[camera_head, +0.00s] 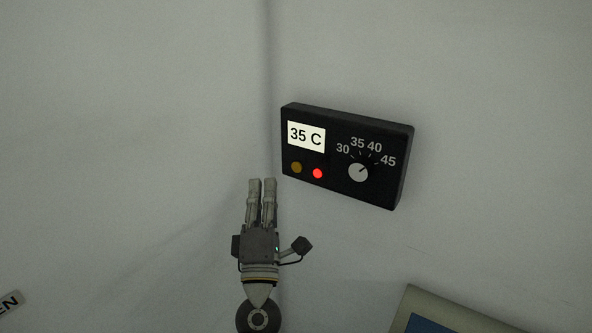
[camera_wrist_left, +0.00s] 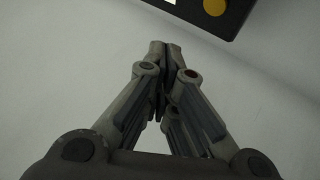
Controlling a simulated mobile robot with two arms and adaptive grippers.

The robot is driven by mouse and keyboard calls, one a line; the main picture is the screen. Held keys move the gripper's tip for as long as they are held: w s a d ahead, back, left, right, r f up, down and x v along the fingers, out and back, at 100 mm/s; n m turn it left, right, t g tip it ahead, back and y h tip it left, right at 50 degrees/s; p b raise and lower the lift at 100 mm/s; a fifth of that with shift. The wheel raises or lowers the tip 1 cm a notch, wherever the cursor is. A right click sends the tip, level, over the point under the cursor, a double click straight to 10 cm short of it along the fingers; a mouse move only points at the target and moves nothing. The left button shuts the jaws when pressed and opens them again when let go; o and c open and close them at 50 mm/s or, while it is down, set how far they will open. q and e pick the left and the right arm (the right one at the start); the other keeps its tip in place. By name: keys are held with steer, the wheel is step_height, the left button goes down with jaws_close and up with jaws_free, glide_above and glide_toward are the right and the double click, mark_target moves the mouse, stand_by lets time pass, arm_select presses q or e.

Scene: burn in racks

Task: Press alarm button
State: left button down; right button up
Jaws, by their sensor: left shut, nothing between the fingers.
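A black control box (camera_head: 348,155) is fixed to the pale wall. Its display (camera_head: 306,136) reads 35 C. Below the display are a dull amber button (camera_head: 296,168) and a bright red light or button (camera_head: 317,173). My left gripper (camera_head: 262,181) is shut and empty, fingers pointing up, just below and left of the box in the head view. In the left wrist view the closed fingertips (camera_wrist_left: 167,46) are below the box, and the amber button (camera_wrist_left: 214,7) shows at the top edge. I see no contact with the box. My right gripper is out of view.
A beige-framed panel with a blue screen (camera_head: 428,325) is at the lower right. The wall around the box is bare.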

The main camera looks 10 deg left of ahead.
mark_target(297, 167)
arm_select(q)
steer(key=shift+w+d+b, duration=0.2)
steer(key=shift+w+d, duration=0.1)
steer(key=shift+w, duration=0.6)
steer(key=shift+w+d+b, duration=0.2)
steer(key=shift+w+d, duration=0.15)
steer(key=shift+w, duration=0.55)
steer(key=shift+w+d+b, duration=0.2)
steer(key=shift+w+d, duration=0.1)
steer(key=shift+w, duration=0.6)
steer(key=shift+w+d, duration=0.15)
steer(key=shift+w, duration=0.25)
steer(key=shift+w+d, duration=0.1)
steer(key=shift+w, duration=0.2)
steer(key=shift+s, duration=0.1)
steer(key=shift+s+a, duration=0.25)
steer(key=shift+s, duration=0.4)
